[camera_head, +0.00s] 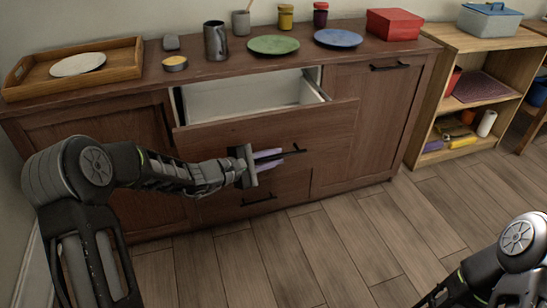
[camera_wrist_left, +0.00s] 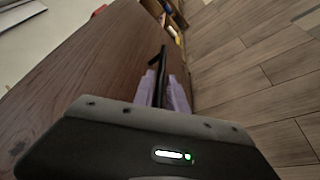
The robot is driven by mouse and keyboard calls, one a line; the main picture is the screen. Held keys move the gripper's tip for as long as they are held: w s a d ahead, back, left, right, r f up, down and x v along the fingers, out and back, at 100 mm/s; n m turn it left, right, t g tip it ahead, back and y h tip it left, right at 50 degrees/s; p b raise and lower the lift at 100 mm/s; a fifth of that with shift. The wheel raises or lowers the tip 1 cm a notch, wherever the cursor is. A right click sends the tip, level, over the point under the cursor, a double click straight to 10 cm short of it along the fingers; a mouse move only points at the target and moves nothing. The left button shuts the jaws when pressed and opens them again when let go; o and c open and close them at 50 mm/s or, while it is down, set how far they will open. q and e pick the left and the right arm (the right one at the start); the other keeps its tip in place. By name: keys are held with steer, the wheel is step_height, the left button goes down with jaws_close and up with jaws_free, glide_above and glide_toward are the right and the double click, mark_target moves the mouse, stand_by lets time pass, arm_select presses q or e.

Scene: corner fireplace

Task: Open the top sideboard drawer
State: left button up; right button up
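The wooden sideboard (camera_head: 345,140) has its top drawer pulled well out, and the pale empty inside (camera_head: 245,98) shows. The top drawer front (camera_head: 235,132) stands out towards me. My left gripper (camera_head: 281,157) is at the dark bar handle (camera_head: 297,150) on that front. In the left wrist view, the two pale purple fingers (camera_wrist_left: 163,85) lie on either side of the black handle (camera_wrist_left: 162,58), close against it. The gripper looks shut on the handle. Part of the handle is hidden by the fingers. My right arm shows at lower right; its gripper is out of view.
A wooden tray (camera_head: 125,68), a dark mug (camera_head: 215,40), a green plate (camera_head: 273,45), a blue plate (camera_head: 338,38) and a red box (camera_head: 393,24) stand on the sideboard top. An open shelf (camera_head: 470,42) stands to the right. The floor (camera_head: 330,245) in front is clear.

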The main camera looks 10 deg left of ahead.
arm_select(q)
steer(key=shift+o, duration=1.4)
steer(key=p+v, duration=0.1)
steer(key=v, duration=0.6)
steer(key=shift+s+a+r, duration=0.15)
steer(key=shift+s+a, duration=0.05)
steer(key=shift+s, duration=0.1)
steer(key=shift+s, duration=0.1)
